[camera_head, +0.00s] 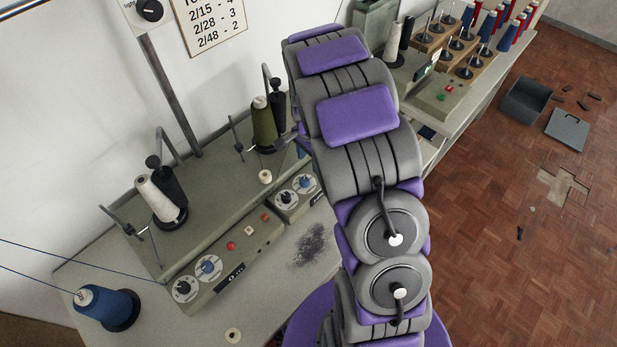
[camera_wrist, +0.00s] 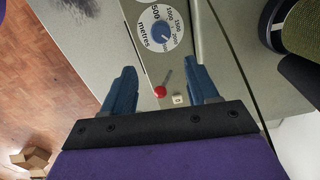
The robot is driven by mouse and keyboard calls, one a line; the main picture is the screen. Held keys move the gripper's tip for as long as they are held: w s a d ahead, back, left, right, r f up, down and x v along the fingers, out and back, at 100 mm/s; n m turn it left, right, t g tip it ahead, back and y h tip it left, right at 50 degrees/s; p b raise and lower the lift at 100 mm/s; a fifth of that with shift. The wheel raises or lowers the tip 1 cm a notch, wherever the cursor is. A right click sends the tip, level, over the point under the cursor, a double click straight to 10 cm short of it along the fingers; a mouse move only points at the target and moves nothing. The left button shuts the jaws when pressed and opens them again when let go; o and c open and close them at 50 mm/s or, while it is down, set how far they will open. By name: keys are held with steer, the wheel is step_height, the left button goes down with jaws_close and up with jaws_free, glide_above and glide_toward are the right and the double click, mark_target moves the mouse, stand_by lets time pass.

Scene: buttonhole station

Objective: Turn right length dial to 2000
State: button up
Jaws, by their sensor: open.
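The right length dial (camera_head: 303,183) is a white disc with a blue knob, on the right control panel beside a black-knobbed dial (camera_head: 286,198). In the wrist view the blue-knobbed dial (camera_wrist: 160,28), marked "metres" with numbers round its rim, lies beyond my fingertips, between their lines. The knob's exact pointing is too small to tell. My gripper (camera_wrist: 163,82) is open and empty, its two blue fingers apart on either side of a red button (camera_wrist: 160,92). In the head view my arm hides the gripper.
A green thread cone (camera_head: 263,124) stands behind the panel. A left panel has another blue-knobbed dial (camera_head: 208,267). Dark fluff (camera_head: 314,245) lies on the table in front.

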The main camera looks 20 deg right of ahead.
mark_target(305, 179)
steer(key=a+f, duration=0.1)
steer(key=f, duration=0.1)
steer(key=a+f, duration=0.1)
steer(key=f, duration=0.1)
steer(key=a+f+b, duration=0.1)
steer(key=f, duration=0.1)
steer(key=shift+s+a+f, duration=0.1)
steer(key=shift+a+f, duration=0.15)
steer(key=shift+f, duration=0.05)
steer(key=shift+d+f, duration=1.3)
steer(key=shift+d, duration=0.15)
steer(key=shift+a, duration=0.85)
steer(key=shift+c, duration=0.7)
steer(key=shift+a+r, duration=0.1)
steer(key=shift+a, duration=0.3)
steer(key=shift+c, duration=1.4)
steer(key=shift+d, duration=0.75)
steer(key=c, duration=0.5)
steer(key=shift+c, duration=0.6)
